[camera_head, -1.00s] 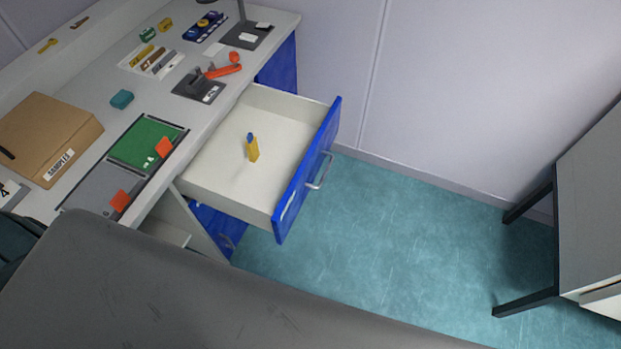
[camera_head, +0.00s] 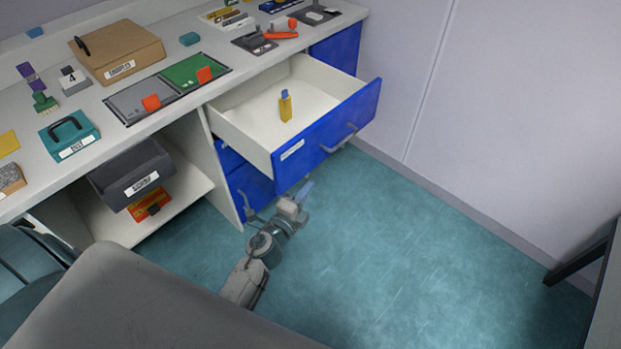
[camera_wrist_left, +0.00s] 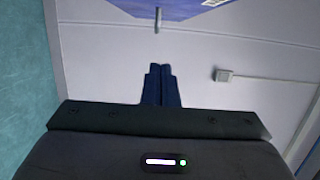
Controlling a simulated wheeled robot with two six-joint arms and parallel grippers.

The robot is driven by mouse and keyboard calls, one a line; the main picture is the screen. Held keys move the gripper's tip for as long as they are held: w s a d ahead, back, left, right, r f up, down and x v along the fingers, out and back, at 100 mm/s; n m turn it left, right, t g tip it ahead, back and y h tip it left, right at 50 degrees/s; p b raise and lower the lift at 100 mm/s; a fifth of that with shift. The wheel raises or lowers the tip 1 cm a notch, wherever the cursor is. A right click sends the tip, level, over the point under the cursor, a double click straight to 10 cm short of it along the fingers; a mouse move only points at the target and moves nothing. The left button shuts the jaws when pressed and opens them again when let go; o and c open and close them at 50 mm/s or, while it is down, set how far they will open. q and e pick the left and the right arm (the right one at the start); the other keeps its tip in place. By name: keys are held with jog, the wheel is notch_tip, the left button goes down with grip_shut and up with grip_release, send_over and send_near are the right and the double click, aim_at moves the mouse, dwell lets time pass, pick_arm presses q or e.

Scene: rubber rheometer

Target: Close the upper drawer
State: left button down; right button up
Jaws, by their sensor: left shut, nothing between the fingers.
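The upper drawer (camera_head: 330,128) has a blue front with a metal handle (camera_head: 340,139) and a white inside. It stands pulled far out of the desk. A yellow object with a blue top (camera_head: 285,106) stands in it. My left gripper (camera_head: 304,190) is shut and empty, low in front of the desk and just below the drawer front in the head view, apart from the handle. The left wrist view shows its dark fingers together (camera_wrist_left: 160,72), with a blue panel (camera_wrist_left: 165,8) at the top edge. My right gripper is not in view.
The lower blue drawer (camera_head: 250,187) is below, its handle near my left arm. The desk top (camera_head: 150,62) holds boxes, mats and small tools. A grey bin (camera_head: 132,178) sits on an open shelf to the left.

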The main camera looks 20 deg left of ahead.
pick_arm(q)
send_near(321, 145)
jog(key=w+d, duration=0.2)
jog(key=w, duration=0.2)
jog(key=shift+w+a, duration=0.15)
jog(key=shift+a, duration=0.55)
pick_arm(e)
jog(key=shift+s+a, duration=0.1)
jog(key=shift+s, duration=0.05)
pick_arm(q)
jog(key=shift+a, duration=0.1)
